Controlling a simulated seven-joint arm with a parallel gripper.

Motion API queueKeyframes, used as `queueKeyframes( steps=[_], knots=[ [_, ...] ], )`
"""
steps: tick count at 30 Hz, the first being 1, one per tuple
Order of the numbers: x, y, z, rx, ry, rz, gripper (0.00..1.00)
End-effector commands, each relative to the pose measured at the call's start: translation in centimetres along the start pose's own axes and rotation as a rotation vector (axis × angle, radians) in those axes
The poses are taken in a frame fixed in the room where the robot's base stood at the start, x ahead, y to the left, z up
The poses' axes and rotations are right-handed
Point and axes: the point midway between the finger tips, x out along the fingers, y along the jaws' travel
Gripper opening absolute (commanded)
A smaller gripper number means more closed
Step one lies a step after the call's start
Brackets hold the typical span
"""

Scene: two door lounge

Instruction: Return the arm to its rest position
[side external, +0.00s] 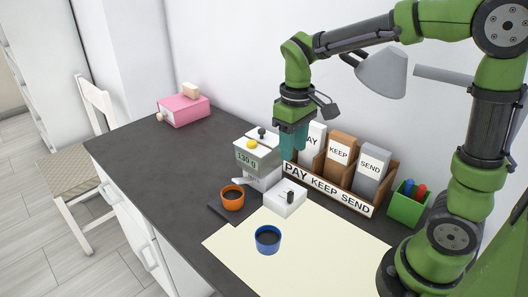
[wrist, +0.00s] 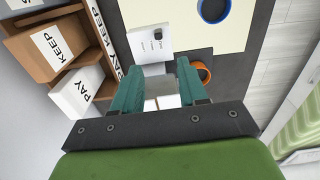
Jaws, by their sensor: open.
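My green arm reaches in from the right and arches over the desk. My gripper (side external: 293,150) has teal fingers pointing down, above the back of the desk beside the PAY slot of the sorter. In the wrist view my gripper (wrist: 156,68) shows its two fingers apart, with nothing held between them. Below and beyond the fingers are parts of a white box (wrist: 150,38) with a dark knob and an orange cup (wrist: 207,73).
A wooden sorter (side external: 330,190) holds PAY, KEEP and SEND folders close to the gripper. Beside it stand a scale reading 130 g (side external: 258,158), a green pen holder (side external: 407,212) and a grey lamp (side external: 382,73). A blue cup (side external: 267,247) is on cream paper (side external: 320,262). The left desktop is mostly clear.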

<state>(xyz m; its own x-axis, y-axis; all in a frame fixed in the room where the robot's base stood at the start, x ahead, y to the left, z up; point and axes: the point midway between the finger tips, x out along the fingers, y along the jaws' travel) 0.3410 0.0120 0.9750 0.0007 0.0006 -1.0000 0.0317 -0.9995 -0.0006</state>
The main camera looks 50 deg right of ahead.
Motion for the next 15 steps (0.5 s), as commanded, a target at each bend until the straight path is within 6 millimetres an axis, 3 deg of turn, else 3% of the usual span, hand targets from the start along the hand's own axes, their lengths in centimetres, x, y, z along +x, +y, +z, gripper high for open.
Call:
queueKeyframes(
  steps=[6,15],
  knots=[
    [-1.9,0.0,0.0,0.000,0.002,0.000,0.43],
    [-2.1,0.0,0.0,0.000,0.000,0.000,0.43]
  ],
)
